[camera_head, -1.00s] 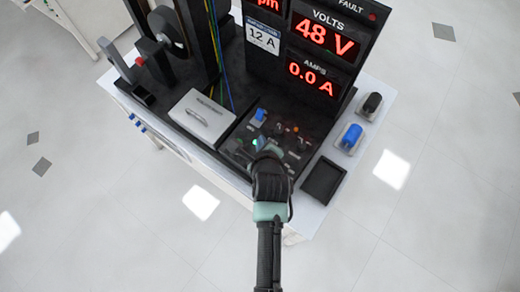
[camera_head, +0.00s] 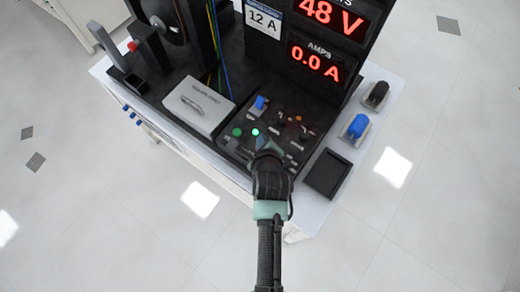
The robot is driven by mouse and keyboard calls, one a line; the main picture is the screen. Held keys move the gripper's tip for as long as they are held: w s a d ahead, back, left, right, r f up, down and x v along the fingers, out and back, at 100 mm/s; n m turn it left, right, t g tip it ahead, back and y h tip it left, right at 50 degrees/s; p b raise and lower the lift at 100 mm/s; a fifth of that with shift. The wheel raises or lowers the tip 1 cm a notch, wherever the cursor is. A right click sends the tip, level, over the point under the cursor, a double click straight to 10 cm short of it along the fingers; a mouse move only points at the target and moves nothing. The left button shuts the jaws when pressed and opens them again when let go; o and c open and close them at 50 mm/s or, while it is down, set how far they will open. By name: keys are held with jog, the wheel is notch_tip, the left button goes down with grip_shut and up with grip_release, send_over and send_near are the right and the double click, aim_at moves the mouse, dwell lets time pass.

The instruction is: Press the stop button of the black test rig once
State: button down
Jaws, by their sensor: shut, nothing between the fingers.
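The black test rig (camera_head: 243,62) stands on a white-topped bench. Its low control panel (camera_head: 228,146) carries a green round button (camera_head: 237,132), a bright green one (camera_head: 255,132), a blue knob (camera_head: 260,102) and a small orange part (camera_head: 298,119). I cannot make out a stop button by its label; the panel's near part is partly hidden by my gripper. My gripper (camera_head: 268,149) is shut and empty, over the panel's near edge. I cannot tell whether it touches the panel.
A black tray (camera_head: 327,174), a blue knob (camera_head: 357,127) and a black knob (camera_head: 377,94) are at right. A display tower (camera_head: 318,62) reading 48 V and 0.0 A rises behind. The floor in front is open.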

jog(key=shift+f+b, duration=0.5)
jog(key=shift+f, duration=0.8)
jog(key=shift+f, duration=0.15)
dwell(0.9)
jog(key=shift+f, duration=0.25)
jog(key=shift+f+b, duration=0.4)
jog(key=shift+f, duration=0.1)
dwell(0.6)
jog(key=shift+r+p, duration=0.9)
jog(key=shift+p, duration=0.1)
notch_tip(320, 180, up, 5)
jog(key=p, duration=0.5)
dwell(0.8)
